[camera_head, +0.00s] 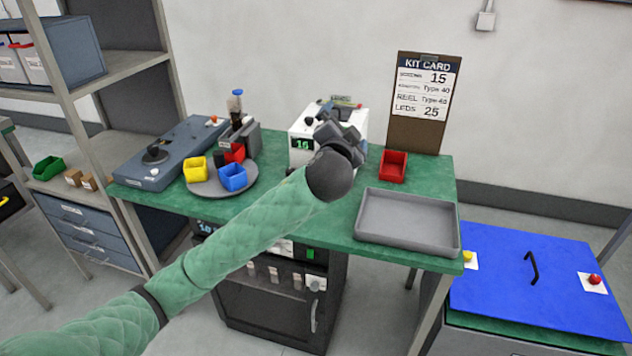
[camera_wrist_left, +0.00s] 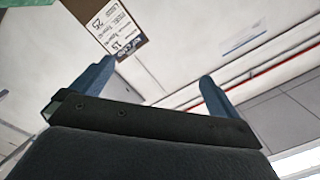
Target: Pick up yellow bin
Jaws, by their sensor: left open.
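The yellow bin (camera_head: 196,174) is a small open box on the left part of a round grey turntable (camera_head: 208,189), on the green-topped bench. A blue bin (camera_head: 232,180) and a red bin (camera_head: 235,154) stand on the same turntable, to its right. My left gripper (camera_head: 340,132) is well to the right of the yellow bin, in front of a white device, and partly hidden by my own wrist. In the left wrist view its two blue fingers (camera_wrist_left: 157,78) are spread apart with nothing between them. The yellow bin does not show there. My right gripper is not in view.
A red bin (camera_head: 393,166) and an empty grey tray (camera_head: 408,219) are on the bench's right side. The white device (camera_head: 303,126) stands behind my gripper. A blue-grey machine (camera_head: 170,153) is left of the turntable. A kit card board (camera_head: 420,100) leans on the wall.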

